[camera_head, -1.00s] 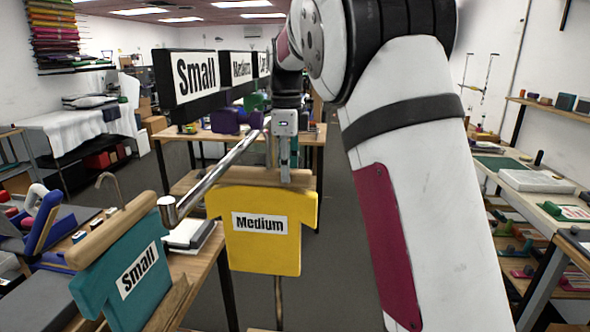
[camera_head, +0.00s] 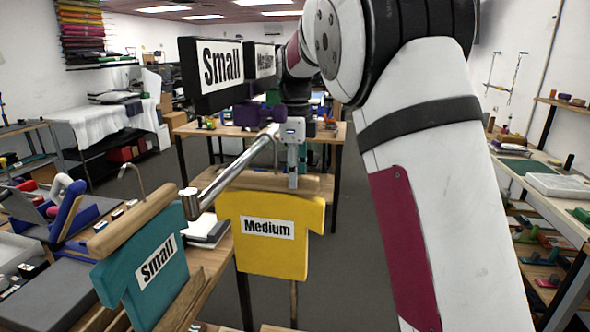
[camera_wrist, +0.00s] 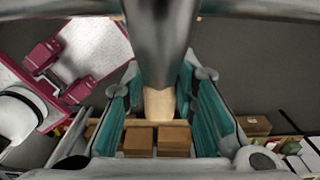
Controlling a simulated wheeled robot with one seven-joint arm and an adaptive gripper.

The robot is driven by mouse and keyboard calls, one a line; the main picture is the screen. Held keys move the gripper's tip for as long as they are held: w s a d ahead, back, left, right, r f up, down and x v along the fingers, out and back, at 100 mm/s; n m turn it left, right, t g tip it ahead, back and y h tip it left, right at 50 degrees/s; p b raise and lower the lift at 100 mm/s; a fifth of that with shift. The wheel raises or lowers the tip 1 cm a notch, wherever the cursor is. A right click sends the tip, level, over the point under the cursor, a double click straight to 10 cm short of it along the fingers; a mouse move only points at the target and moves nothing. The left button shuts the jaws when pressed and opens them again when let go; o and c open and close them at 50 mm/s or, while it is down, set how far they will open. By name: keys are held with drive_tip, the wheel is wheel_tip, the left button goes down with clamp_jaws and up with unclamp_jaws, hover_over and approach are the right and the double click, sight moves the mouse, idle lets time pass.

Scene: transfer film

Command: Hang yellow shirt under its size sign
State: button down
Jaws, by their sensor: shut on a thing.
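The yellow shirt (camera_head: 270,257), labelled Medium, hangs upright from a wooden hanger bar (camera_head: 255,182). My gripper (camera_head: 294,182) is shut on this hanger from above. A metal rail (camera_head: 240,162) slants from front left towards the back beside my gripper; I cannot tell whether the hanger touches it. The Small sign (camera_head: 221,66) and Medium sign (camera_head: 264,62) stand above the rail, the Medium sign farther back. In the wrist view, my gripper (camera_wrist: 158,105) has teal-lined fingers around a pale wooden piece, with metal bars covering the upper part.
A teal shirt (camera_head: 150,275) labelled Small, on a hooked wooden hanger (camera_head: 135,225), is at the front left, close to the rail's end. Tables with goods stand behind and left. Shelves (camera_head: 545,200) line the right. Grey floor (camera_head: 345,285) is open right of the yellow shirt.

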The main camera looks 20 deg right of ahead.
drive_tip(key=c, duration=1.2)
unclamp_jaws()
